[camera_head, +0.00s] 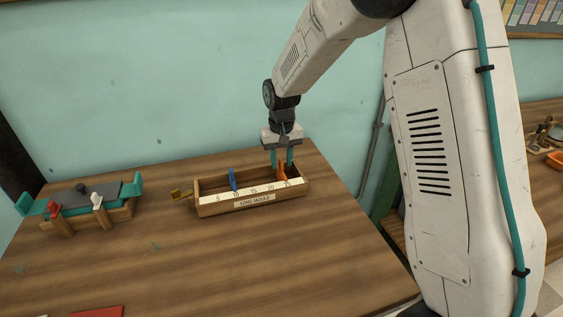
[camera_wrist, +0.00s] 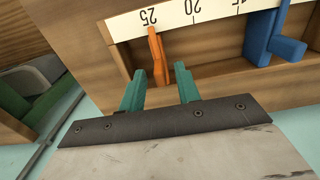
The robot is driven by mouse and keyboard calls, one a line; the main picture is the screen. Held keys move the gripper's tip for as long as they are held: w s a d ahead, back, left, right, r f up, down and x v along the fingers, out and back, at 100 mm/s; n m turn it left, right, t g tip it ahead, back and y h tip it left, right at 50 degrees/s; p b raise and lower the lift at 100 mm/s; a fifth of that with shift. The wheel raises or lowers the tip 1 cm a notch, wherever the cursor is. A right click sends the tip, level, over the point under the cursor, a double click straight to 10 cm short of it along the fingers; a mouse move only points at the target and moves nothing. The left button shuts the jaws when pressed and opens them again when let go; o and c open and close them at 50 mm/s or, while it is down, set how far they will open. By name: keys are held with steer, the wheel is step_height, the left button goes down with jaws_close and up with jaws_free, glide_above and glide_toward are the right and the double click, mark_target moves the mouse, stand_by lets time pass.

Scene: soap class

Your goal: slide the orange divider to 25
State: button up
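The long mould (camera_head: 207,187) is a wooden box with a white number strip along its front rim. The orange divider (camera_head: 282,172) stands in its right part; in the wrist view the divider's tip (camera_wrist: 154,38) is at the 25 mark (camera_wrist: 148,16). The blue divider (camera_head: 233,180) stands near 10 and also shows in the wrist view (camera_wrist: 268,38). My gripper (camera_head: 281,161) is over the right part of the mould. In the wrist view its teal fingers (camera_wrist: 159,72) are apart, with the orange divider between them and a gap on either side.
A brass-coloured piece (camera_head: 181,195) sticks out at the mould's left end. A teal and grey device on a wooden base (camera_head: 84,221) stands on the left of the table (camera_head: 240,260). A red flat thing (camera_head: 98,312) lies at the front edge. The table in front of the mould is clear.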

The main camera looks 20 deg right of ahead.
step_height(320, 180, up, 7)
steer(key=shift+f, duration=0.15)
steer(key=s+d+r, duration=0.2)
steer(key=s+r, duration=0.2)
steer(key=s, duration=0.8)
steer(key=s+d+r+t, duration=0.1)
steer(key=s+r, duration=0.3)
steer(key=s, duration=0.9)
steer(key=s+d+r, duration=0.3)
steer(key=s+r, duration=0.1)
steer(key=s, duration=0.8)
steer(key=shift+s, duration=0.4)
steer(key=shift+r, duration=0.1)
